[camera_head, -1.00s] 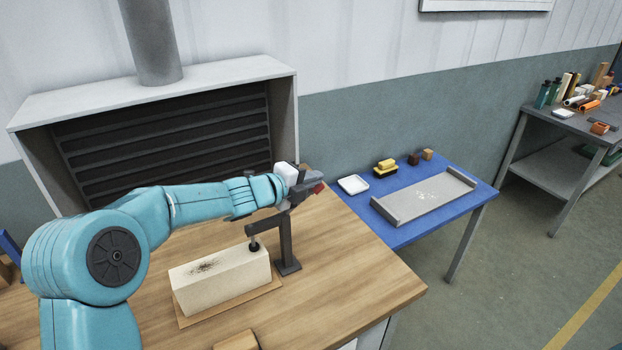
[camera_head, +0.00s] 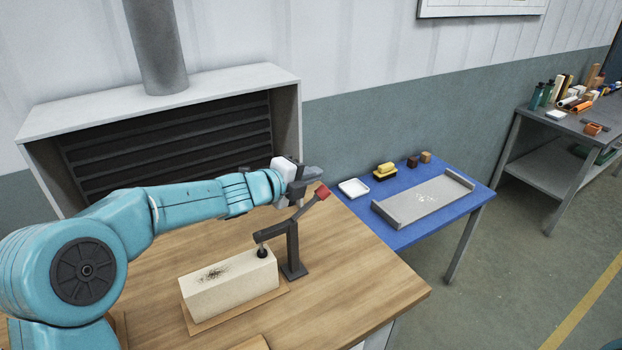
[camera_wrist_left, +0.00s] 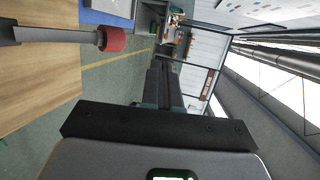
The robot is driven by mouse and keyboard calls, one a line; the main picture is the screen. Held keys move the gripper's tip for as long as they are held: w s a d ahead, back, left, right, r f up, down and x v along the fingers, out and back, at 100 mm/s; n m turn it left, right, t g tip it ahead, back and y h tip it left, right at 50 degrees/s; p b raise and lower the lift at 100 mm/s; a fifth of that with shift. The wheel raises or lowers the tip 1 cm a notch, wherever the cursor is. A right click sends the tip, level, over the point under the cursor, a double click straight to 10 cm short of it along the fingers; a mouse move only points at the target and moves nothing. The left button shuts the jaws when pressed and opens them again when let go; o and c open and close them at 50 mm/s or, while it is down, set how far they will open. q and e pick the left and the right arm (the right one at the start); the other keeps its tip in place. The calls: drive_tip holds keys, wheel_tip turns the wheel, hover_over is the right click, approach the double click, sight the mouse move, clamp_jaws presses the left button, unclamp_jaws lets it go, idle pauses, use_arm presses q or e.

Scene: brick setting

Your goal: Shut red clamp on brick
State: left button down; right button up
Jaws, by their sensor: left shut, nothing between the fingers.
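The cream brick (camera_head: 225,287) with a dark smudge on its top lies on a thin brown board (camera_head: 238,308) on the wooden bench. The dark clamp (camera_head: 292,250) stands at its right end. The clamp's arm reaches over the brick, and its black foot (camera_head: 262,253) appears to rest on the brick's top. Its lever slants up to the right and ends in a red grip (camera_head: 322,191). My left gripper (camera_head: 311,173) is shut and empty, just above and left of the red grip. In the left wrist view the red grip (camera_wrist_left: 112,38) is beside the fingers (camera_wrist_left: 163,82), apart from them.
A dark slatted hood (camera_head: 165,145) stands behind the bench. The blue table (camera_head: 400,238) to the right holds a grey tray (camera_head: 464,181), a white dish (camera_head: 353,188), a yellow-topped brush and small blocks. A cluttered grey table (camera_head: 571,125) is farther right.

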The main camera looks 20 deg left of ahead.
use_arm(q)
drive_tip(key=s+r+p, duration=0.1)
drive_tip(key=s+r, duration=0.3)
drive_tip(key=r, duration=0.3)
drive_tip(key=shift+s+a+p, duration=0.2)
drive_tip(key=shift+a+p, duration=0.1)
drive_tip(key=shift+p, duration=0.1)
drive_tip(key=shift+s, duration=0.1)
drive_tip(key=shift+w+f, duration=0.1)
drive_tip(key=shift+w, duration=0.1)
